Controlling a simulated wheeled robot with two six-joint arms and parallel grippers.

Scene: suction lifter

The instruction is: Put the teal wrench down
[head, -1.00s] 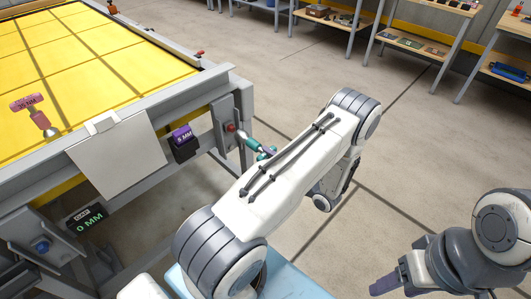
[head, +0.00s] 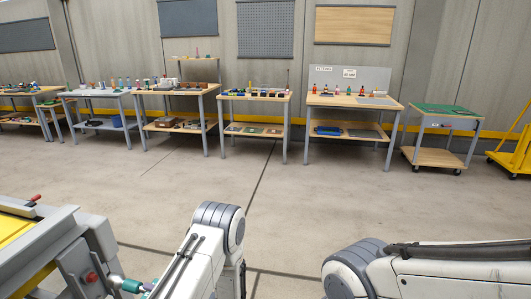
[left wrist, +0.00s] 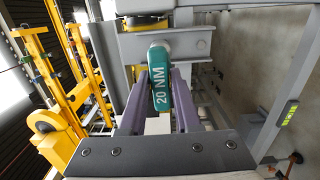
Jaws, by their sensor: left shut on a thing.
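The teal wrench (left wrist: 161,92), marked 20 NM, is between the two purple fingers of my left gripper (left wrist: 160,84) in the left wrist view. The fingers are shut on it. In the head view the wrench (head: 127,285) shows at the bottom left, its silver end by the red knob (head: 91,277) on the grey machine frame (head: 75,262). I cannot tell whether it touches the knob. The left arm hides most of the left gripper there. My right arm crosses the lower right, and its gripper is out of view.
Several workbenches line the back wall, including one with a tool panel (head: 349,80) and a bench with small objects (head: 255,97). A green-topped cart (head: 447,112) and a yellow trolley (head: 515,155) stand to the right. The floor (head: 290,195) between is clear.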

